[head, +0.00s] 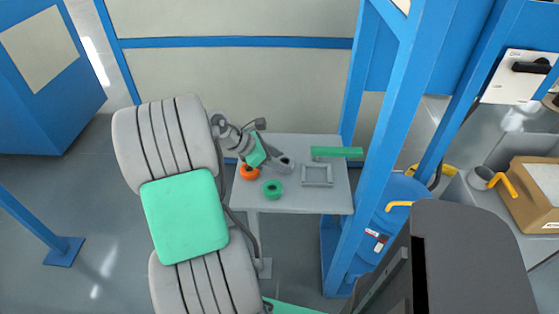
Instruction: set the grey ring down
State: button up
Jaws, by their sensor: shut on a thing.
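The grey ring (287,164) is at the end of my gripper (279,161), over the middle of the small grey table (325,203). The gripper is shut on it. The ring is small here, and I cannot tell whether it touches the table top or hangs just above it. My arm reaches in from the left and covers the table's back left part.
An orange ring (249,173) and a green ring (272,189) lie on the table left of and in front of the grey ring. A square grey frame (317,175) and a green bar (337,152) lie to the right. Blue posts (388,145) stand beyond the right edge.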

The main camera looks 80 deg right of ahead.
jog(key=o, duration=1.3)
jog(key=shift+f, duration=0.15)
jog(key=shift+o, duration=0.2)
jog(key=p+v, duration=0.3)
jog(key=v, duration=0.9)
jog(key=w+a+m+t, duration=0.3)
jog(key=w+a+t, duration=0.4)
jog(key=w+a, duration=0.9)
jog(key=a+f+m+t+y, duration=0.2)
jog(key=a+y, duration=0.3)
jog(key=a, duration=2.1)
jog(key=shift+s+f+m+t, duration=0.2)
jog(key=shift+f+m+t, duration=0.15)
jog(key=shift+m, duration=0.55)
